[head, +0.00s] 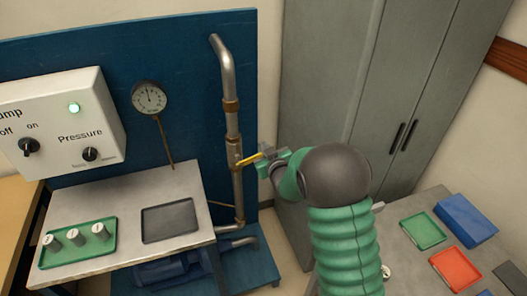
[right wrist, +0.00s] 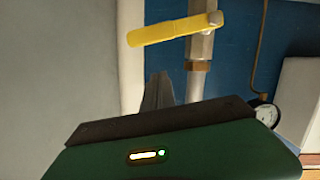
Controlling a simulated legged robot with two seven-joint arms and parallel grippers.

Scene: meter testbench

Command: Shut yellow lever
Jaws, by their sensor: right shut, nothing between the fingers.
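The yellow lever (head: 249,158) sits on the valve of the vertical metal pipe (head: 231,125) and sticks out sideways from it, to the right in the head view. In the right wrist view the lever (right wrist: 165,33) runs left from the pipe, its free end slightly lower. My right gripper (head: 267,157) is shut and empty, close beside the lever's free end. In the right wrist view its fingers (right wrist: 158,90) show below the lever, with a small gap in the picture; contact cannot be told. My left gripper is not in view.
A pressure gauge (head: 149,97) and a white pump control box (head: 62,122) are on the blue panel (head: 190,60) left of the pipe. A bench (head: 130,205) holds a green tray (head: 78,243) with several cylinders. Grey cabinets (head: 330,70) stand right; a table with coloured trays is lower right.

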